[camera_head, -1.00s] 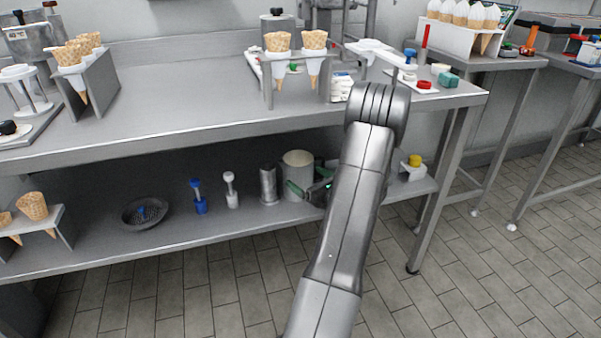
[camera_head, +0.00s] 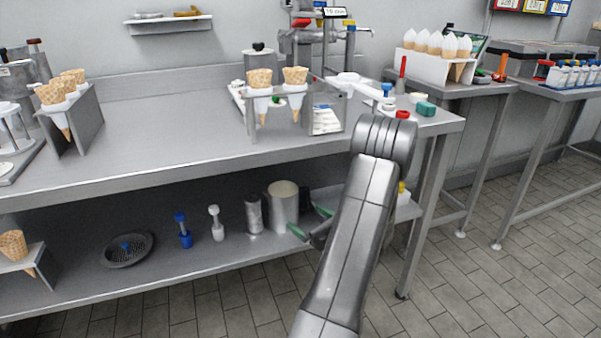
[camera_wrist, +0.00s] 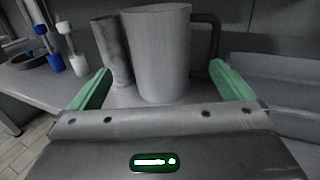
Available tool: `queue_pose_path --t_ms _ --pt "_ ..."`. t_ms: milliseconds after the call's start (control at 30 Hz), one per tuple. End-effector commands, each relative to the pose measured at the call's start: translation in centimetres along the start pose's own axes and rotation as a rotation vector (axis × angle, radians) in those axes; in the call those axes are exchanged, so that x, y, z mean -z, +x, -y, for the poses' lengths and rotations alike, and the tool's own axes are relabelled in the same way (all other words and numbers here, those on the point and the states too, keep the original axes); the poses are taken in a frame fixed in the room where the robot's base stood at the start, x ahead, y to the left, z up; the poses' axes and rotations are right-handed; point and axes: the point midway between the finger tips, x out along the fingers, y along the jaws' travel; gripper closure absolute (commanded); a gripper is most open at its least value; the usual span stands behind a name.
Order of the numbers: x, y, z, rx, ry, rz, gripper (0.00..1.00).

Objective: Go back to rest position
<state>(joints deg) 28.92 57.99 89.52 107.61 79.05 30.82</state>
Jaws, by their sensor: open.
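My gripper (camera_wrist: 164,88) is open, its two green fingers spread wide in the wrist view. A large grey pitcher (camera_wrist: 157,55) with a dark handle on its right stands beyond the fingers, and I see nothing clamped. In the head view my gripper (camera_head: 306,229) is at the lower shelf, just right of the pitcher (camera_head: 283,207), partly hidden behind my arm. Whether the fingers touch the pitcher cannot be told.
The steel table (camera_head: 180,130) has a lower shelf (camera_head: 150,275). A metal cylinder (camera_head: 254,215), a white tool (camera_head: 216,224), a blue tool (camera_head: 183,231) and a dark round tray (camera_head: 127,249) stand left of the pitcher. A cone holder (camera_head: 298,122) stands above. Floor at right is clear.

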Motion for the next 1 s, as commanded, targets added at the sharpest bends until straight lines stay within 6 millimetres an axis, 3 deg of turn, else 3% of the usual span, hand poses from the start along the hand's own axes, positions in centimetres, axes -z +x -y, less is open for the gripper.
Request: queue_pose_path --t_ms 600,633,800,1000 --pt "0.3 11.3 -0.1 -0.003 -0.002 0.001 0.0" --pt "0.7 11.6 -0.1 -0.003 -0.001 0.001 0.0" --pt "-1.7 11.3 -0.1 -0.001 -0.003 0.002 0.0" --pt "-2.1 11.2 -0.1 -0.001 0.0 0.001 0.0"
